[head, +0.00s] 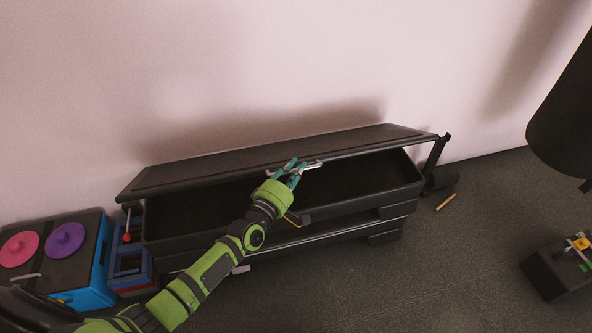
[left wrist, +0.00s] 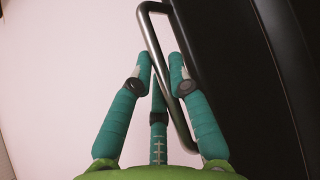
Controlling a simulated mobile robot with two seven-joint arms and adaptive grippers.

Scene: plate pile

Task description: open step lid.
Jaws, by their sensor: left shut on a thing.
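The step is a long black box against the wall. Its lid (head: 215,168) is raised above the dark open box (head: 385,170), with a gap along the front. A metal loop handle (head: 312,165) sits on the lid's front edge. My left gripper (head: 291,167), green with teal fingers, is at that handle. In the left wrist view the fingers (left wrist: 160,75) are closed around the handle (left wrist: 181,120), beside the dark lid (left wrist: 235,80). My right gripper is not in view.
A blue-sided box (head: 98,270) with pink and purple discs stands at the left, beside a blue and red frame (head: 130,268). A small wooden stick (head: 446,202) lies on the floor to the right. A black block (head: 560,270) is at lower right. Floor between is clear.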

